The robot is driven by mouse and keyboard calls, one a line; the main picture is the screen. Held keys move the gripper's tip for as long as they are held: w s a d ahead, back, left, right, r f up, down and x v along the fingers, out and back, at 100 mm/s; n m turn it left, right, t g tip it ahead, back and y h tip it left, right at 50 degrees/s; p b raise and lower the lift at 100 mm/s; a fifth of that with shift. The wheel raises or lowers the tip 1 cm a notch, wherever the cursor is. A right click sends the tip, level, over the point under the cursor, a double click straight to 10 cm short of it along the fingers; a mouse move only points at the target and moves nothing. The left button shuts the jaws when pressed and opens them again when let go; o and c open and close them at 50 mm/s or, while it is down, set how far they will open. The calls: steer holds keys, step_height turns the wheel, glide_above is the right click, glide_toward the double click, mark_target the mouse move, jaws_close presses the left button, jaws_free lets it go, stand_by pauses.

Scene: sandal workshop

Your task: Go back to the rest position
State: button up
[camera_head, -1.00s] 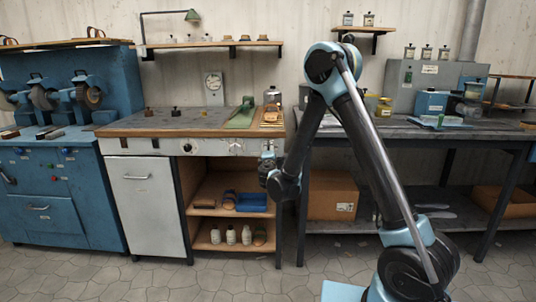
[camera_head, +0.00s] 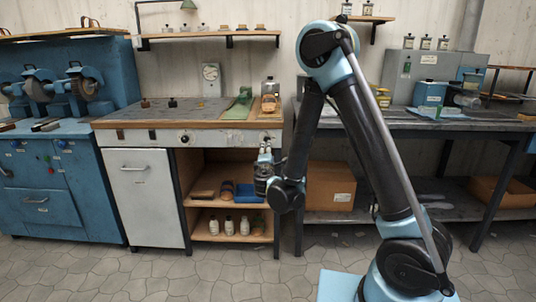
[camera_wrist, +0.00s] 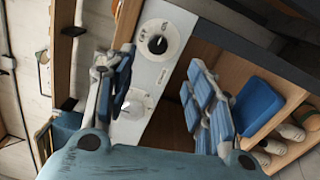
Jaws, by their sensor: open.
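My gripper (camera_head: 265,157) is in front of the right end of the wooden-topped workbench (camera_head: 110,124), near its front panel, in the head view. In the wrist view my gripper (camera_wrist: 165,95) has its two blue-padded fingers apart, with nothing between them. Behind the fingers the wrist view shows the bench's pale front panel with a round black-and-white knob (camera_wrist: 157,45). My arm rises from the lower right and bends down to the gripper.
Open shelves under the bench hold a blue tray (camera_head: 245,197) and several pale bottles (camera_head: 228,226). A cardboard box (camera_head: 331,190) stands under the dark table (camera_head: 465,126) at right. A blue grinder cabinet (camera_head: 40,200) stands at left. The tiled floor in front is clear.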

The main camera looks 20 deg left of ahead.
steer(key=w+d+r+m+g+h, duration=0.25)
steer(key=d+m+h, duration=0.2)
steer(key=d, duration=0.95)
steer(key=w+d+r+m+g+h, duration=0.1)
steer(key=d+r+m+g+h, duration=0.3)
steer(key=d, duration=1)
steer(key=s+d+f+m+g, duration=0.35)
steer(key=s+d+m, duration=0.35)
steer(key=d, duration=0.6)
steer(key=s+d+f+m+g+y, duration=0.1)
steer(key=s+d+f+m+g, duration=0.1)
steer(key=s, duration=0.7)
steer(key=s+d+f+m+g+y, duration=0.2)
steer(key=s+f, duration=0.1)
steer(key=s, duration=0.5)
steer(key=s+d+f+m+g+y, duration=0.1)
steer(key=s+d+f+m, duration=0.1)
steer(key=s, duration=0.7)
steer(key=shift+s+f+g, duration=0.3)
steer(key=shift+g, duration=0.1)
steer(key=shift+d+m, duration=0.1)
steer(key=shift+m, duration=0.15)
